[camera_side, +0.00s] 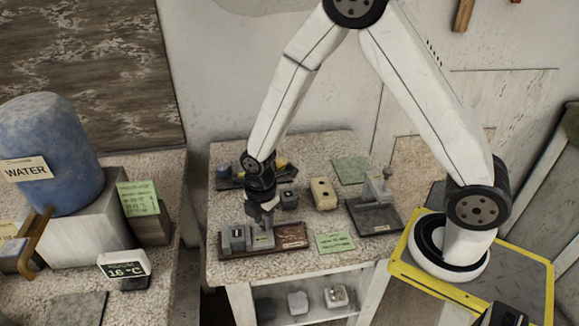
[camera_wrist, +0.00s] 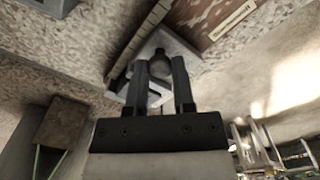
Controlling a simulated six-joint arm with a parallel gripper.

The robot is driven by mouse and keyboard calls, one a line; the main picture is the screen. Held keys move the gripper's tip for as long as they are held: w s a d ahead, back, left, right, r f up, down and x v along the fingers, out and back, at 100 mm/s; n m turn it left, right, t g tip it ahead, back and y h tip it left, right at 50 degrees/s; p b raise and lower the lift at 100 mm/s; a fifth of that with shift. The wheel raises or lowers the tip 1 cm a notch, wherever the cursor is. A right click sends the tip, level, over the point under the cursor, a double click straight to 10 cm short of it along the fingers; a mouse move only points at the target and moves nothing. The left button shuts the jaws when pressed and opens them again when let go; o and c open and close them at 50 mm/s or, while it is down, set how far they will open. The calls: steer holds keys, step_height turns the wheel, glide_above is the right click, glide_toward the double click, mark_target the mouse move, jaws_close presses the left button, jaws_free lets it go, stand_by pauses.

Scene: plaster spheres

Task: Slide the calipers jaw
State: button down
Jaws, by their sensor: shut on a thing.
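The calipers lie on a brown board (camera_side: 291,237) at the front left of the speckled table. A grey upright block (camera_side: 237,240) stands at the board's left end. The sliding jaw (camera_side: 263,240) is a paler grey piece just right of that block. My gripper (camera_side: 262,220) points down over the jaw. In the wrist view my gripper (camera_wrist: 163,72) is shut on a dark rounded knob of the jaw, and the jaw's pale angular body (camera_wrist: 146,50) shows behind the fingers. The fingers hide part of the knob. I cannot tell whether the jaw touches the block.
A cream block (camera_side: 323,193) with dark holes stands behind the board. A dark-based device (camera_side: 375,218) is to the right. A green note (camera_side: 335,242) lies right of the board.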

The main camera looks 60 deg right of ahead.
steer(key=shift+s+d, duration=0.65)
steer(key=shift+c, duration=2.3)
jaws_free()
steer(key=shift+r, duration=0.15)
step_height(320, 180, up, 8)
steer(key=shift+f, duration=0.2)
